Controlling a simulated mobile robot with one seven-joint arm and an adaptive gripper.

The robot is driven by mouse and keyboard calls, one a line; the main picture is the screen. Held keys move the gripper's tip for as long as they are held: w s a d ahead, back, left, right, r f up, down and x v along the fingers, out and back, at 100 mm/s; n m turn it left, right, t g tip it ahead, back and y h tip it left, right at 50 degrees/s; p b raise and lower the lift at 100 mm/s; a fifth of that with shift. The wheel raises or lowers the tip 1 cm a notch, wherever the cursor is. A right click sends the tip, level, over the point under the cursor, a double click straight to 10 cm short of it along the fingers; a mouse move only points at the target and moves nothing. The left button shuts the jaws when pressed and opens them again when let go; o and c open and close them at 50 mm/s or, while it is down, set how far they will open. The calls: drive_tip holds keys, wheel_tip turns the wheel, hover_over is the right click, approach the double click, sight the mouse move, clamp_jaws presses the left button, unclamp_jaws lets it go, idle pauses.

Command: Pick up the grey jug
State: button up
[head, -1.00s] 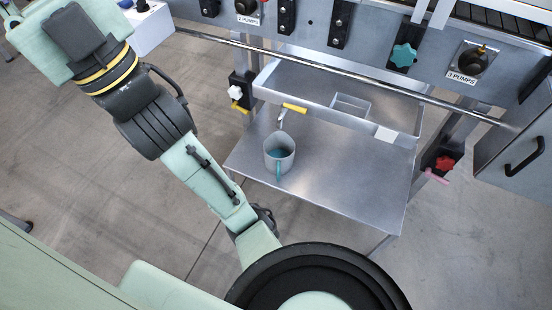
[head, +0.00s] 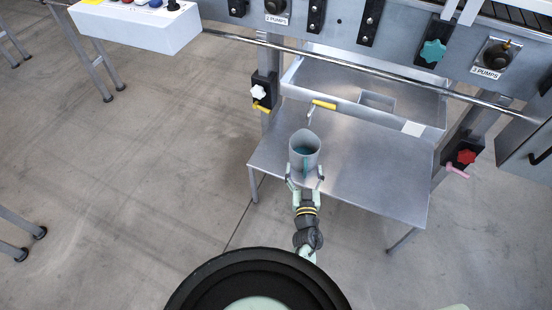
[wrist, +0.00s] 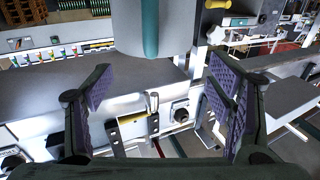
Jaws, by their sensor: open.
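The grey jug (head: 306,142) stands upright under the spout on the low metal shelf (head: 375,185), near its left side. Its teal handle faces my arm, and something teal shows inside it. My gripper (head: 305,180) is open, with its fingers at the near side of the jug, one to the left and one to the right. In the wrist view the jug (wrist: 178,40) fills the top middle with its handle (wrist: 150,28) towards me. The open pads of my gripper (wrist: 158,85) flank it with gaps. I see no contact.
A tray (head: 345,112) with a yellow-handled spout (head: 323,104) sits just behind and above the jug. A metal rail (head: 380,68) runs across above it. Black clamps with a white knob (head: 259,92) and a red knob (head: 466,156) flank the shelf. The shelf's right part is clear.

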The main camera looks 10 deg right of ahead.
sight(305, 171)
drive_tip(key=shift+o, duration=0.6)
drive_tip(key=shift+s+d+f+g, duration=0.1)
drive_tip(key=shift+s+f+g, duration=0.05)
drive_tip(key=shift+s+f, duration=0.35)
drive_tip(key=shift+s+f+g, duration=0.15)
drive_tip(key=shift+s+f, duration=0.1)
drive_tip(key=shift+f, duration=0.3)
drive_tip(key=shift+o, duration=0.6)
drive_tip(key=shift+w+f, duration=0.25)
drive_tip(key=shift+f, duration=0.05)
drive_tip(key=shift+o, duration=1.3)
drive_tip(key=w+b, duration=0.1)
drive_tip(key=w, duration=0.1)
drive_tip(key=w+d, duration=0.1)
drive_tip(key=shift+w+b, duration=0.35)
drive_tip(key=shift+w, duration=0.05)
drive_tip(key=w+b, duration=0.1)
drive_tip(key=w, duration=0.1)
drive_tip(key=w+d+b, duration=0.1)
drive_tip(key=w, duration=0.2)
drive_tip(key=shift+w+d+b, duration=0.15)
drive_tip(key=shift+w+b, duration=0.1)
drive_tip(key=shift+b, duration=0.05)
drive_tip(key=shift+w, duration=0.2)
